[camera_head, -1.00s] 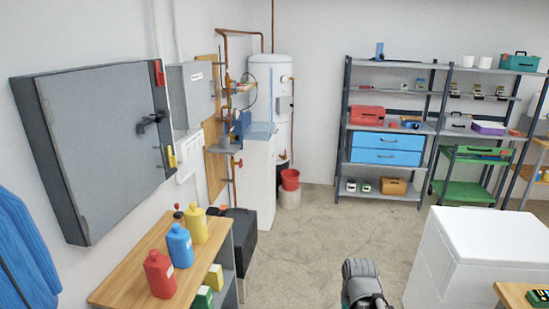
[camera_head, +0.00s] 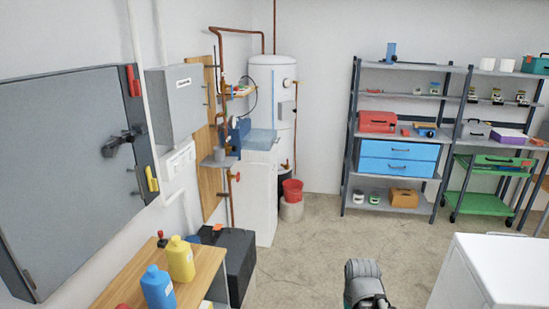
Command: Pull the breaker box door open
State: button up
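A grey wall box (camera_head: 176,104) with a small label on its front hangs on the left wall and looks like the breaker box. Its door appears closed, and the label is too small to read. A larger grey wall cabinet (camera_head: 65,165) hangs nearer on the left, with a dark handle and its front closed. Part of my own arm shows at the bottom centre, away from both boxes. My gripper itself is not in view.
A wooden-topped bench (camera_head: 190,262) with yellow (camera_head: 180,258) and blue (camera_head: 158,288) bottles stands below the boxes. A black box (camera_head: 235,260) and white water heater (camera_head: 270,95) stand beyond. A white unit (camera_head: 505,265) is at right. The middle floor (camera_head: 320,250) is clear.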

aim_at(184, 86)
jog(key=z, duration=0.05)
jog(key=i, duration=1.55)
jog(key=u, duration=2.05)
